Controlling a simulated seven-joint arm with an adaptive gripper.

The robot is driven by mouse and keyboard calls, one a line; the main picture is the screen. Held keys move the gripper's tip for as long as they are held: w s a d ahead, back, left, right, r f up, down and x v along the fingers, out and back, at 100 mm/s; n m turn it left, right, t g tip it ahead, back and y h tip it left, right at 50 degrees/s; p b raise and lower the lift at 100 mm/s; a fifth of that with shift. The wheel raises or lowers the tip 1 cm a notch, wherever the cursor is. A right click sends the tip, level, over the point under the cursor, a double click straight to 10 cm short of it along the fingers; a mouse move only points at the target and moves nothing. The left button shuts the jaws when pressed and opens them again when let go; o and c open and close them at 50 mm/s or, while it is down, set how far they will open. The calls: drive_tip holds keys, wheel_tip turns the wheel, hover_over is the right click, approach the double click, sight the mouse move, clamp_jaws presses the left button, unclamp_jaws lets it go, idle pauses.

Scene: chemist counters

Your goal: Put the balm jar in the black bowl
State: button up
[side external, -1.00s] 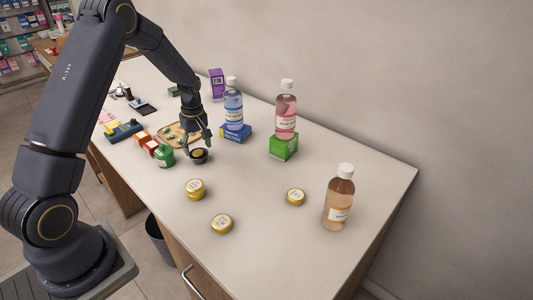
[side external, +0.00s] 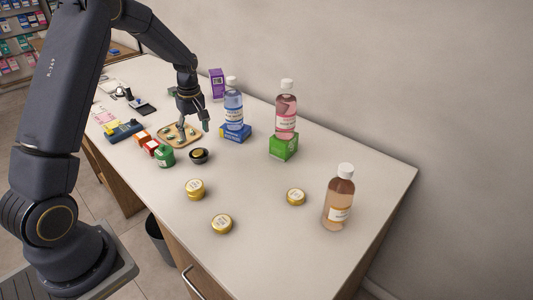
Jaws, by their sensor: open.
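The small black bowl (side external: 199,157) stands on the counter in the middle left, with something gold-brown inside it that looks like a balm jar. Three other gold-lidded spots hold balm jars: a taller one, perhaps a stack of two (side external: 195,189), a front one (side external: 221,224) and one on the right (side external: 296,197). My gripper (side external: 194,131) is open, apart from the bowl, above and behind it over the wooden tray (side external: 165,139). I see nothing between its fingers.
A green jar (side external: 164,156) and small orange and red boxes stand left of the bowl. A blue bottle on a blue box (side external: 235,133) and a pink bottle on a green box (side external: 284,147) stand behind. A brown bottle (side external: 339,200) stands right.

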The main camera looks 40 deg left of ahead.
drive_tip(key=shift+r, duration=0.55)
drive_tip(key=s+d+r+m+t, duration=0.2)
drive_tip(key=d+r, duration=0.4)
drive_tip(key=r, duration=0.4)
drive_tip(key=s+d+r+m+t, duration=0.1)
drive_tip(key=d+r+m+t, duration=0.1)
drive_tip(key=d+r, duration=0.6)
drive_tip(key=s+d+r+m+t+h, duration=0.1)
drive_tip(key=s+d+r+m, duration=0.15)
drive_tip(key=s, duration=0.25)
drive_tip(key=s+d+r+m+t, duration=0.1)
drive_tip(key=s+d+r+m, duration=0.15)
drive_tip(key=s, duration=0.25)
drive_tip(key=s+d+f+m, duration=0.3)
drive_tip(key=s+f+m, duration=0.3)
drive_tip(key=s+m, duration=0.1)
drive_tip(key=shift+s+g, duration=0.3)
drive_tip(key=shift+s, duration=0.2)
